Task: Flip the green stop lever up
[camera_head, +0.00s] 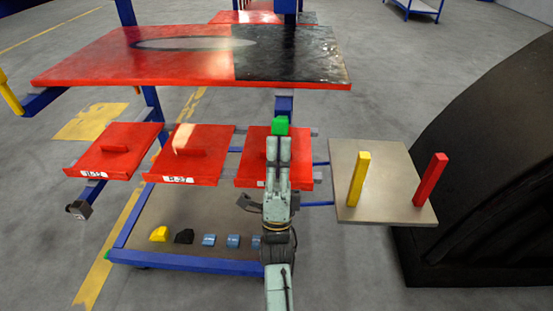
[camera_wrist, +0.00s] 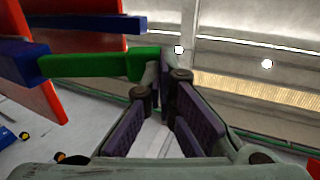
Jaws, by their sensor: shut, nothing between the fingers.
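The green stop lever (camera_head: 280,125) shows in the head view as a small green block below a blue bracket on the cart post, directly beyond my fingertips. In the wrist view the green lever (camera_wrist: 100,63) runs sideways from a blue mount (camera_wrist: 22,64) to my fingers. My gripper (camera_head: 278,141) is shut and empty. In the wrist view my fingertips (camera_wrist: 167,76) are at the lever's free end; I cannot tell whether they touch it. My arm hides part of the lever in the head view.
A red and black tabletop (camera_head: 110,65) is above the lever. Several red trays hang below it, one (camera_head: 245,177) partly behind my arm. A tan plate (camera_head: 390,212) with a yellow post (camera_head: 358,180) and a red post (camera_head: 430,180) is to the right, near a large dark curved body (camera_head: 490,160).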

